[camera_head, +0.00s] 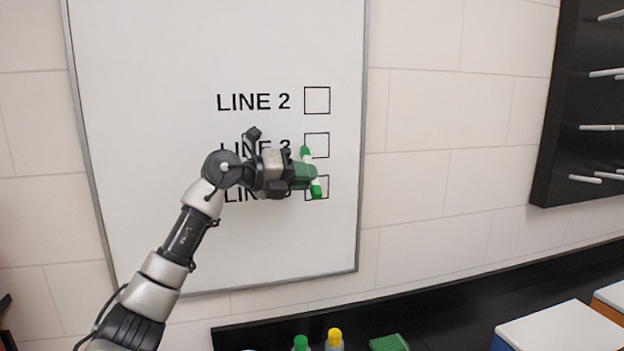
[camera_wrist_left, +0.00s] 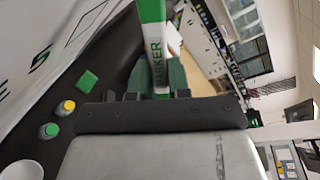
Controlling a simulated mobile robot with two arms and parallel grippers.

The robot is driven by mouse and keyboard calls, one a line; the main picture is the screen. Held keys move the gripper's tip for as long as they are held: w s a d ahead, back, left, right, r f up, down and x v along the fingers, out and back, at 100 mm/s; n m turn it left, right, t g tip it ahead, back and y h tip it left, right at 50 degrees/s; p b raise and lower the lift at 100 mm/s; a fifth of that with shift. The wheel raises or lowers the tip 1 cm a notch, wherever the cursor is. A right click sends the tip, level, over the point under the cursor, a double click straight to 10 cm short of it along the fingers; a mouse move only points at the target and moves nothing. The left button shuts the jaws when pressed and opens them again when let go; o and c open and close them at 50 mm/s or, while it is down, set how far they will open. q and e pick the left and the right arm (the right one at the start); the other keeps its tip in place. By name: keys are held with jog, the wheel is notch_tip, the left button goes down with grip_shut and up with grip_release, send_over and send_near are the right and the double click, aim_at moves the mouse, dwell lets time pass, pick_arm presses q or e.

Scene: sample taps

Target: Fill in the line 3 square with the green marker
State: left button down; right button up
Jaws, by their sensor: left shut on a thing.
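The whiteboard (camera_head: 150,100) carries printed rows with outlined squares. The line 3 square (camera_head: 320,142) is outlined in black and its visible inside is white; its label is partly hidden by my arm. My left gripper (camera_head: 305,175) is shut on the green marker (camera_head: 305,153), in front of the board, just below the line 3 square. The marker is white with green ends and stands slightly tilted, one end near the square's lower left corner. I cannot tell whether it touches the board. In the left wrist view the marker (camera_wrist_left: 155,45) shows between the fingers.
The line 2 square (camera_head: 317,100) above is empty. A lower square (camera_head: 324,180) is partly covered by the marker. Below the board a dark ledge holds a yellow-capped bottle (camera_head: 335,340), a green-capped bottle (camera_head: 300,343) and a green block (camera_head: 389,343). A dark rack (camera_head: 575,100) hangs at right.

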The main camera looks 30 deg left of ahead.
pick_arm(q)
jog(key=shift+w+d+r+p, duration=0.45)
jog(key=shift+r+p, duration=0.2)
jog(key=shift+p, duration=0.25)
jog(key=shift+w+d+p, duration=0.45)
jog(key=shift+w+p, duration=0.15)
jog(key=p+x, duration=0.1)
jog(key=x, duration=0.1)
jog(key=p+x, duration=0.1)
jog(key=x, duration=0.1)
jog(key=shift+d+r+p, duration=0.2)
jog(key=shift+d+p, duration=0.1)
jog(key=shift+p, duration=0.05)
jog(key=shift+s+d, duration=0.95)
jog(key=shift+d, duration=0.15)
jog(key=shift+s+d, duration=0.95)
jog(key=shift+d, duration=0.2)
